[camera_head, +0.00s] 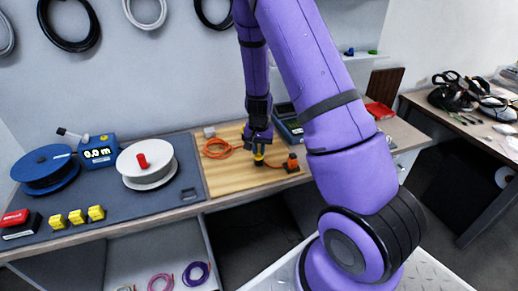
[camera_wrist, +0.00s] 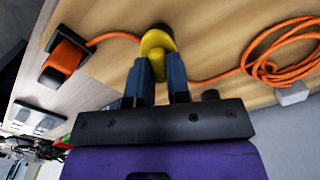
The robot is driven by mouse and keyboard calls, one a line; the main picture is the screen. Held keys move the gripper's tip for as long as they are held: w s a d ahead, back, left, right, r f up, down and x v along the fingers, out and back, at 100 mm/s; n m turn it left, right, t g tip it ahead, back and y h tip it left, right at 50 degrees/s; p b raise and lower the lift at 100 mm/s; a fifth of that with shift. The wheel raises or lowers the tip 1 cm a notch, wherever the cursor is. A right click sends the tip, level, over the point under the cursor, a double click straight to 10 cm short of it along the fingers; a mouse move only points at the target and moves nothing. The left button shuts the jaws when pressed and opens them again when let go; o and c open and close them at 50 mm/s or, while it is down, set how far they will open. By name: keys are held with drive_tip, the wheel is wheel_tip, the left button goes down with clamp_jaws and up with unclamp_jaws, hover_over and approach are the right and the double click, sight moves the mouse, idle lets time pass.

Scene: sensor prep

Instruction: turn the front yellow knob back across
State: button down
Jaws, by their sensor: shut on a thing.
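The yellow knob (camera_wrist: 156,48) sits on a dark round base on the wooden board (camera_wrist: 215,52), between the fingertips of my gripper (camera_wrist: 158,72) in the wrist view. The blue-grey fingers are shut on the knob. In the head view my gripper (camera_head: 259,147) reaches down over the board, and a bit of the yellow knob (camera_head: 258,158) shows below it. My fingers hide part of the knob, so its exact turn is hard to tell. No second yellow knob shows on the board.
An orange plug block (camera_wrist: 66,56) is beside the knob, joined by orange cable. A coil of orange cable (camera_wrist: 276,50) lies on the other side, near a pale block (camera_wrist: 293,94). Blue (camera_head: 46,167) and white (camera_head: 146,164) reels and yellow blocks (camera_head: 77,217) stand on the left.

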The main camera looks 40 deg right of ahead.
sight(259, 150)
drive_tip(key=m, duration=0.6)
drive_tip(key=shift+m, duration=0.3)
drive_tip(key=m, duration=0.5)
drive_tip(key=shift+m, duration=0.4)
drive_tip(key=c, duration=1.1)
unclamp_jaws()
drive_tip(key=shift+r, duration=0.1)
wheel_tip(259, 150, up, 11)
drive_tip(key=shift+f, duration=0.15)
